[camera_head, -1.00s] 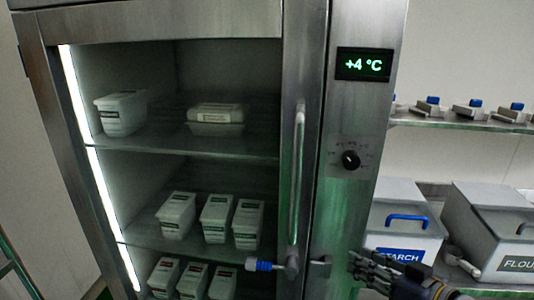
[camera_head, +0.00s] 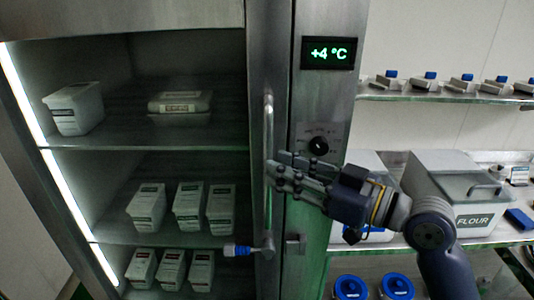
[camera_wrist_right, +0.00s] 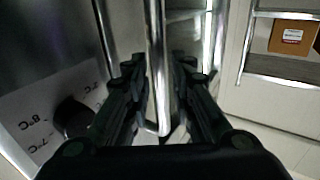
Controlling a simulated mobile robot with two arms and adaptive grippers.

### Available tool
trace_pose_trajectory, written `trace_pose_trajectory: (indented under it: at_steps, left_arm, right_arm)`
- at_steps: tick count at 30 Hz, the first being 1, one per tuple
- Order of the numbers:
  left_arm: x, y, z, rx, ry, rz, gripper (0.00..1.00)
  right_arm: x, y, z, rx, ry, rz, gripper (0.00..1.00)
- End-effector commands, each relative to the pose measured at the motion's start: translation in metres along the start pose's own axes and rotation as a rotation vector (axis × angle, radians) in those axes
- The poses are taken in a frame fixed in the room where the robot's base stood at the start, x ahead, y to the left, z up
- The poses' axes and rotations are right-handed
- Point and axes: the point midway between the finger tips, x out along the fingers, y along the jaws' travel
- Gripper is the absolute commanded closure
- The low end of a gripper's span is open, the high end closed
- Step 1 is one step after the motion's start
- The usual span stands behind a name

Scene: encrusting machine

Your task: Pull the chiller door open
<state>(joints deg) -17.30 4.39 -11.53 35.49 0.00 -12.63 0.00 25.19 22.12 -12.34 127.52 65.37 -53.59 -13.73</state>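The chiller door has a steel frame (camera_head: 266,50) around a glass front and looks closed against the right-hand panel. Its handle is a vertical steel bar (camera_head: 268,130). A latch lever with a blue knob (camera_head: 237,250) sits below the handle and points left, beside a metal catch (camera_head: 295,245). My right gripper (camera_head: 276,172) is at the handle's middle height. In the right wrist view the handle bar (camera_wrist_right: 157,60) stands between the fingers of my right gripper (camera_wrist_right: 158,75), with gaps on both sides, so the gripper is open. My left gripper is not in view.
White labelled tubs (camera_head: 190,207) stand on the chiller shelves. A +4 °C display (camera_head: 328,53) and a dial (camera_head: 318,145) are on the panel. To the right, a flour bin (camera_head: 450,185) stands on a counter under a wall shelf (camera_head: 450,94). Blue-lidded containers (camera_head: 350,287) stand below.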

Motion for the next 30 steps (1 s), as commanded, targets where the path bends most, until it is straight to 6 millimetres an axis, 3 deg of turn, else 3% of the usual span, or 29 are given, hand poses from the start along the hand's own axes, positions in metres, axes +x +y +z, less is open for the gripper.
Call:
trace_pose_trajectory:
  at_steps: [3,9,20,23,30]
  left_arm:
    - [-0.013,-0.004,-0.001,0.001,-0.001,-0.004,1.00]
    - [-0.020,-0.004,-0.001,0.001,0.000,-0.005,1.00]
    - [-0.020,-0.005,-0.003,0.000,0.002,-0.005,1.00]
    - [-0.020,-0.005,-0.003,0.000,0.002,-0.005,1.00]
    - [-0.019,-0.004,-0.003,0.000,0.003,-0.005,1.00]
  right_arm:
    - [0.019,-0.001,-0.004,0.002,0.000,-0.002,0.77]
    - [0.038,0.000,-0.001,0.001,-0.002,0.001,0.77]
    - [0.042,0.000,0.001,-0.001,-0.002,0.001,0.77]
    - [0.042,0.000,0.001,-0.001,-0.002,0.001,1.00]
    - [0.042,0.000,0.001,-0.001,-0.002,0.000,1.00]
